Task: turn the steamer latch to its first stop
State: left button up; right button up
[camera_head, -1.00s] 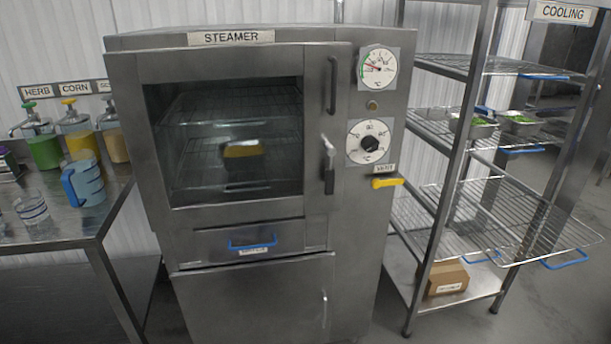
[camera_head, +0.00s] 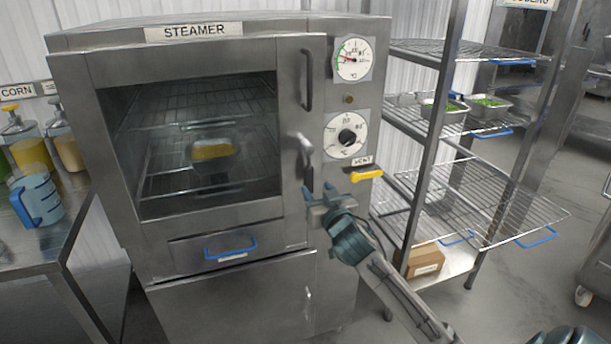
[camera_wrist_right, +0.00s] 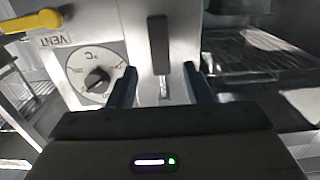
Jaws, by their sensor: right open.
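The steamer (camera_head: 225,240) stands ahead with its glass door shut. Its latch (camera_head: 304,150) is a metal lever at the door's right edge; its lower part is partly hidden by my gripper in the head view. My right gripper (camera_head: 318,193) is open, in front of the latch's lower end. In the right wrist view the latch's dark grip (camera_wrist_right: 158,45) and its metal part lie in line with the gap between the fingers (camera_wrist_right: 162,88), with a finger on either side. I cannot tell whether either finger touches it. My left gripper is not in view.
A yellow vent lever (camera_head: 366,175) and a temperature dial (camera_head: 346,136) sit right of the latch. A door handle (camera_head: 307,80) is above it. A wire rack (camera_head: 480,200) stands to the right, with pans of green food. A counter with a blue jug (camera_head: 38,200) is left.

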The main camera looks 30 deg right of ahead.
aim_at(310, 179)
jog(key=p+x, duration=0.1)
jog(key=x, duration=0.6)
jog(key=shift+w, duration=0.15)
grip_shut()
